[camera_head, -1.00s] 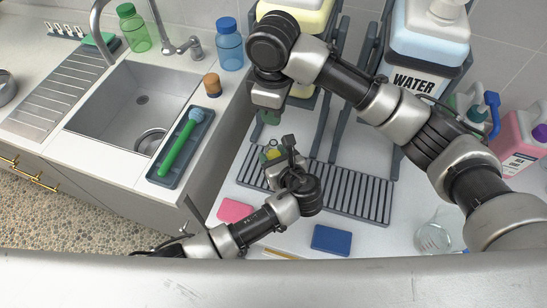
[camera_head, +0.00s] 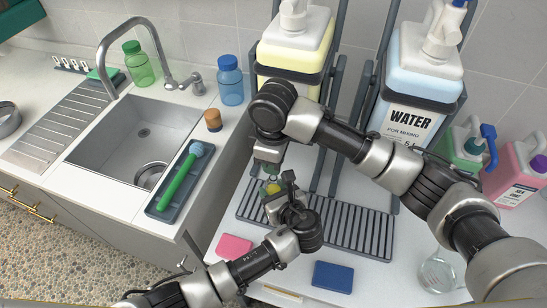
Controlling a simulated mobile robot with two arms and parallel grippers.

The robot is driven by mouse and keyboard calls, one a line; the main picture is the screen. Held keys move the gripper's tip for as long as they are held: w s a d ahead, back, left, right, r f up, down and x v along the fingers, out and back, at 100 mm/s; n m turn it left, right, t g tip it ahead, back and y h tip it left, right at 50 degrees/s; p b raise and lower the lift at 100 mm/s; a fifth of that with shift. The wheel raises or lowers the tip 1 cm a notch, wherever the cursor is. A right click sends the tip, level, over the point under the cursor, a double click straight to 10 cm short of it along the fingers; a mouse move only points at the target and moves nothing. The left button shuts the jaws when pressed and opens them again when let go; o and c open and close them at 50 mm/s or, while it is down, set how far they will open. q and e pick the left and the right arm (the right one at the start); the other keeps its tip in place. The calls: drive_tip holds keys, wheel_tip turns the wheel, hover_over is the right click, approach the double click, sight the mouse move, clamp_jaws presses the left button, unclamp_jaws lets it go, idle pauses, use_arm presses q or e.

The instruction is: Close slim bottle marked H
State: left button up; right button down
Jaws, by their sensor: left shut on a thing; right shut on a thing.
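Below centre, a small piece of a container with yellow and green on it, seemingly the slim bottle (camera_head: 273,188), shows between my two grippers. My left gripper (camera_head: 274,196) is the lower one and is shut on it. The gripper and wrist hide most of it, and no H mark is readable. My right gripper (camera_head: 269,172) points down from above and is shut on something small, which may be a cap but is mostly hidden. Its tips are right over the bottle's top; I cannot tell if they touch.
A slatted grey rack (camera_head: 345,228) lies on the counter beneath the arms. A yellow jug (camera_head: 294,50) and a WATER jug (camera_head: 420,85) stand in holders behind. A pink sponge (camera_head: 234,246), a blue sponge (camera_head: 333,277) and a glass flask (camera_head: 437,271) lie around. The sink (camera_head: 130,140) is left.

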sight(273, 190)
drive_tip(key=shift+f, duration=0.1)
drive_tip(key=shift+f, duration=0.8)
drive_tip(key=shift+f, duration=0.7)
idle(0.3)
drive_tip(key=m, duration=0.5)
drive_tip(key=shift+s+m, duration=0.1)
drive_tip(key=shift+m, duration=0.3)
drive_tip(key=m, duration=0.4)
drive_tip(key=shift+m, duration=0.3)
drive_tip(key=m, duration=0.2)
drive_tip(key=shift+m, duration=0.3)
